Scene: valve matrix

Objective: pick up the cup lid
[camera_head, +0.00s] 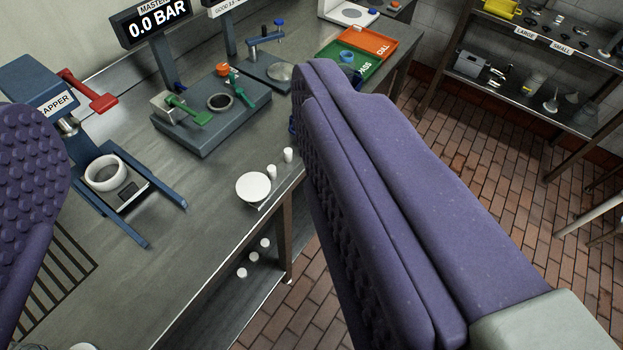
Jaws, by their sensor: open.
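A flat white disc (253,187), which looks like the cup lid, lies near the right edge of the grey metal bench (190,225). Its right side is close to the bench edge. My gripper (178,105) is open, with its two purple padded fingers wide apart at the left and right of the picture. Nothing is held between them. The disc shows in the gap between the fingers, nearer the right one, and is not touched as far as I can tell.
Small white cylinders (271,171) stand behind the disc. A blue press marked "APPER" (45,90) holds a white ring (105,173) at left. A lower shelf (225,292) holds small white pieces.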

